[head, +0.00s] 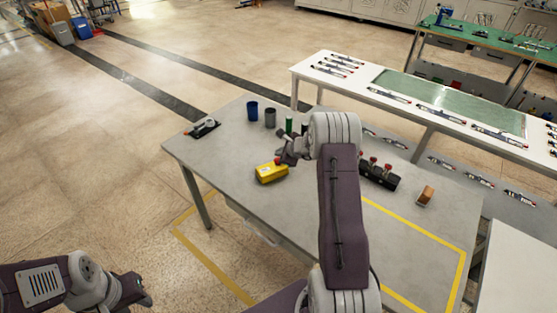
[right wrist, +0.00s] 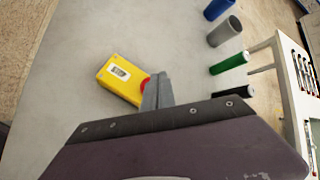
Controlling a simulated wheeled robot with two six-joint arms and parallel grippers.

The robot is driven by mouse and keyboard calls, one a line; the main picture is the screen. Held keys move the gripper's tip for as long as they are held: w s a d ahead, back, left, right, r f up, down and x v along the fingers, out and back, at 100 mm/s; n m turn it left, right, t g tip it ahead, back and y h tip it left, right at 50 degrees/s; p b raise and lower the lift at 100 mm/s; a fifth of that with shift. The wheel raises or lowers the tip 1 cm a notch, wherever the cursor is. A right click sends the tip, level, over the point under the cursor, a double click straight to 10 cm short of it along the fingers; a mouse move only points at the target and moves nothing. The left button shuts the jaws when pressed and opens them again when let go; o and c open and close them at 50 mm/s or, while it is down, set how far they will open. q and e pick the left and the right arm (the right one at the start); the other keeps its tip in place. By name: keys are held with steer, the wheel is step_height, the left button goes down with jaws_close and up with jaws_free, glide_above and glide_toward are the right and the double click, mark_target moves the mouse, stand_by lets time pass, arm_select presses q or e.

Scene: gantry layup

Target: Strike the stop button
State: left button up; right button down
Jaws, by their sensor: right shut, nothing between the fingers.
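The stop button is a yellow box (head: 271,173) with a red cap, near the middle of the grey table. In the right wrist view the yellow box (right wrist: 118,77) shows a white label, and the red cap (right wrist: 145,86) is partly hidden behind my fingers. My right gripper (head: 281,160) is shut and empty, with its fingertips at or just above the red cap; I cannot tell whether they touch. The right gripper also shows in the right wrist view (right wrist: 158,90). My left gripper (head: 143,295) is at the lower left, away from the table; its jaws are unclear.
Behind the box stand a blue cup (head: 252,111), a grey cup (head: 270,118) and a green cylinder (head: 288,125). A black block with red knobs (head: 379,177) and an orange-brown block (head: 426,194) are to the right. A dark tool (head: 203,128) lies at the left corner.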

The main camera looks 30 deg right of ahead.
steer(key=shift+f, duration=0.1)
steer(key=shift+f+b, duration=0.3)
steer(key=shift+b, duration=0.35)
steer(key=shift+f+b, duration=0.55)
steer(key=shift+b, duration=0.15)
stand_by(0.6)
steer(key=shift+r, duration=0.1)
steer(key=shift+r+p, duration=0.75)
steer(key=shift+r, duration=0.15)
step_height(320, 180, up, 5)
steer(key=p, duration=0.4)
steer(key=shift+r, duration=0.1)
